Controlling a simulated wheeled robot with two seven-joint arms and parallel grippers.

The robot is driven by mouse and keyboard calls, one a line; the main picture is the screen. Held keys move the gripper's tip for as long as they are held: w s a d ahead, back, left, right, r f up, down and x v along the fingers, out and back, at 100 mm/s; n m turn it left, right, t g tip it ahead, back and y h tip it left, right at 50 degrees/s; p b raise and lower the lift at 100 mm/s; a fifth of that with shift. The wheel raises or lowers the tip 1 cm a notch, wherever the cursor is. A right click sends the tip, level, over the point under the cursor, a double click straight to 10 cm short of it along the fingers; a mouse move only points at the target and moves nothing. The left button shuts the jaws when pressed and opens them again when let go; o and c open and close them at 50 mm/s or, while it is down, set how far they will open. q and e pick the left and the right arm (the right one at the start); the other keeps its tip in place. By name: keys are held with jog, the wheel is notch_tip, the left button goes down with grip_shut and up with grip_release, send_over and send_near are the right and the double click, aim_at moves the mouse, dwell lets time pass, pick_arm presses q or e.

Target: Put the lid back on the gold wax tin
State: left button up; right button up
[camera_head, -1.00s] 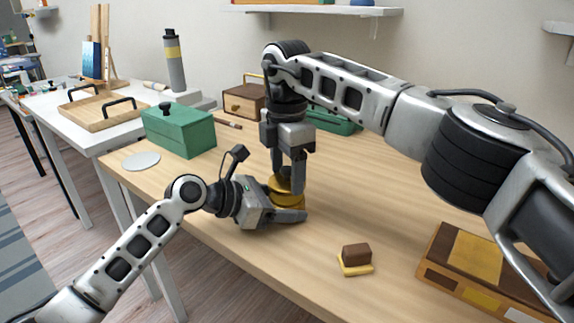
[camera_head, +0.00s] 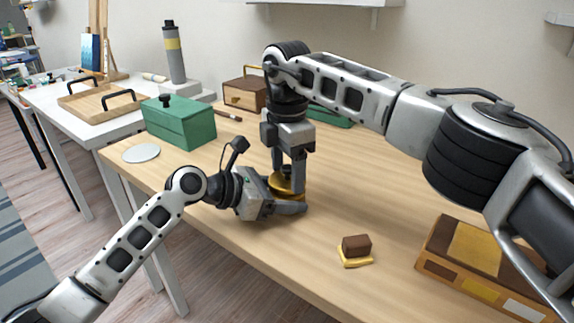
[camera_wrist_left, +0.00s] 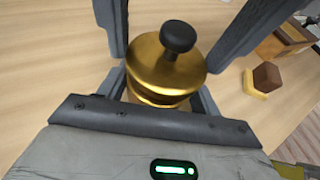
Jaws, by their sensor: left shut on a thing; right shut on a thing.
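The gold wax tin stands on the wooden table, mostly hidden in the head view behind my left gripper (camera_head: 292,207). Its body (camera_wrist_left: 155,98) shows in the left wrist view between my left gripper's fingers, which are shut on it. The gold lid (camera_wrist_left: 160,72) with a black knob (camera_wrist_left: 178,37) is right above the tin, level and roughly centred; I cannot tell whether they touch. My right gripper (camera_head: 288,178) points straight down and is shut on the lid's rim, one finger on each side of the knob.
A green box (camera_head: 185,128) and a pale disc (camera_head: 141,153) lie at the table's left end. A brown block on a yellow base (camera_head: 356,247) sits at front right, near a brown and yellow box (camera_head: 465,262). The table between is clear.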

jog(key=shift+f, duration=0.35)
jog(key=o, duration=1)
jog(key=shift+o, duration=0.2)
notch_tip(320, 180, up, 12)
pick_arm(q)
jog(key=o, duration=1.5)
jog(key=shift+c, duration=0.2)
jog(key=shift+a, duration=0.1)
